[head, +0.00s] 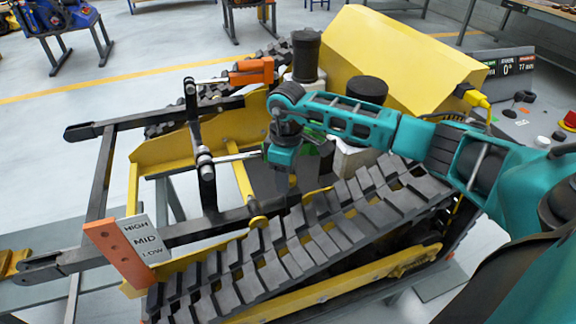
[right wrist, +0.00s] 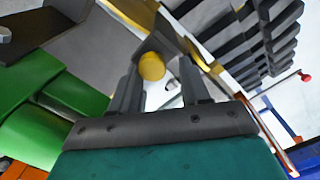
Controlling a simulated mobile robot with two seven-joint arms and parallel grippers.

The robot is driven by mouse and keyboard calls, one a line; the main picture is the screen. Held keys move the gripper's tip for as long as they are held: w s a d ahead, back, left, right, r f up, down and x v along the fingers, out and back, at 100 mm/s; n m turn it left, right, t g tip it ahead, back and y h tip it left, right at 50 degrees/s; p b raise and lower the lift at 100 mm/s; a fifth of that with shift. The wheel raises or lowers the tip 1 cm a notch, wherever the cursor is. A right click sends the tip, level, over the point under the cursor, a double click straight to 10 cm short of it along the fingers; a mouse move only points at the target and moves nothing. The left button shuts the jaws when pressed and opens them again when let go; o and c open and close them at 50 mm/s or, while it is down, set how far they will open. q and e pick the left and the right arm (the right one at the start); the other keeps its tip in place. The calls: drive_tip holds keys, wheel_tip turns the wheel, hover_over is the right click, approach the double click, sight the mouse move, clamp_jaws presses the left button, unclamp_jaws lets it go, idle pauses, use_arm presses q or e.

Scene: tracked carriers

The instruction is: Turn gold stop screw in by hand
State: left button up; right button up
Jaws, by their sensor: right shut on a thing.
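The gold stop screw (right wrist: 152,66) shows as a small round gold end between the fingers of my right gripper (right wrist: 158,72) in the right wrist view. The gripper is shut on it, seen from behind the fingers. In the head view my right gripper (head: 292,182) points down into the yellow-framed tracked carrier (head: 180,150), just inside the near black track (head: 300,240). The screw is hidden there by the gripper and frame, and its depth cannot be told. My left gripper is not in view.
Black lift arms (head: 130,232) reach left from the carrier, beside a HIGH/MID/LOW plate (head: 143,240) on an orange post. A green block (right wrist: 45,115) lies close left of the gripper in the right wrist view. A yellow housing (head: 400,60) and bench display (head: 505,67) stand behind.

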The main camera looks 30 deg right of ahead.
drive_tip(key=p, duration=0.1)
drive_tip(key=d+m+p, duration=0.1)
drive_tip(key=shift+s+d+r+p, duration=0.15)
drive_tip(key=shift+s+r+p, duration=0.05)
drive_tip(key=shift+r+p, duration=0.2)
drive_tip(key=shift+c, duration=1.4)
drive_tip(key=shift+w+a+f+b, duration=0.2)
drive_tip(key=shift+f+b, duration=0.2)
drive_tip(key=shift+b, duration=0.25)
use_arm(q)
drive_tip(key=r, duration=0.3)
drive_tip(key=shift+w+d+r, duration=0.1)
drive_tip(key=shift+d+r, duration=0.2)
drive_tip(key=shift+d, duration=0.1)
use_arm(e)
drive_tip(key=shift+r+m, duration=0.1)
drive_tip(key=shift+m, duration=0.4)
drive_tip(key=shift+d, duration=0.1)
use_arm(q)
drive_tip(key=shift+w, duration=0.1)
use_arm(e)
drive_tip(key=o, duration=0.9)
drive_tip(key=shift+c, duration=0.2)
